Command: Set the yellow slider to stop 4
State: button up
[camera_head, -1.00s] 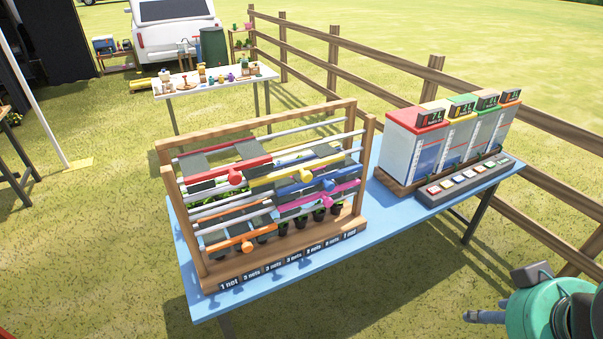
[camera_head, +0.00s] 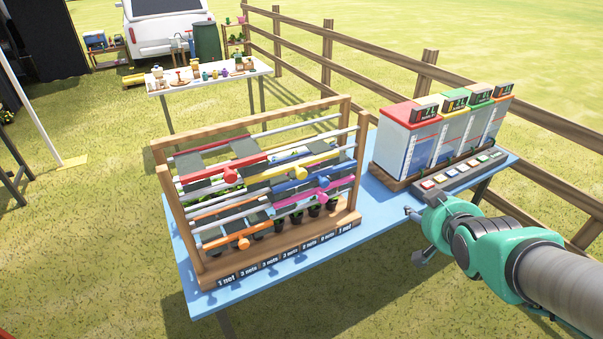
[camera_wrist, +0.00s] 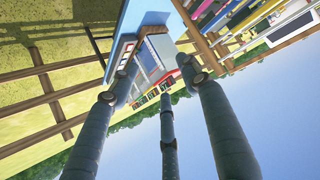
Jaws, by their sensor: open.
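The yellow slider (camera_head: 308,173) is a yellow bar with a yellow knob (camera_head: 308,174) on a rail of the wooden rack. It sits right of the middle, between the red slider (camera_head: 229,171) and the blue slider (camera_head: 300,178). My gripper (camera_head: 416,232) is open and empty, to the right of the rack and in front of the button strip, apart from the yellow slider. In the wrist view its fingers (camera_wrist: 165,85) are spread with nothing between them. I cannot read any stop numbers on the yellow slider's rail.
The wooden rack (camera_head: 190,268) stands on a blue table (camera_head: 365,232), with orange and pink sliders and net labels along its front. Coloured-top boxes (camera_head: 405,140) and a button strip (camera_head: 460,170) stand at the right. A fence runs behind. Open grass lies in front.

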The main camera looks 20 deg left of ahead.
jog(key=w+a+f+n+t+y, duration=0.1)
jog(key=w+a+f, duration=0.1)
jog(key=w+a, duration=0.25)
jog(key=n+y+p, duration=0.2)
jog(key=n+y, duration=0.3)
jog(key=y, duration=0.5)
send_near(303, 176)
jog(key=v, duration=0.3)
jog(key=shift+s+a+f+t, duration=0.15)
jog(key=shift+a+t, duration=0.1)
jog(key=shift+t, duration=0.15)
jog(key=b+x, duration=0.1)
jog(key=x, duration=1.2)
jog(key=shift+w+a+f, duration=0.15)
jog(key=shift+w+a, duration=0.1)
jog(key=shift+w, duration=0.1)
jog(key=shift+c, duration=0.5)
grip_shut()
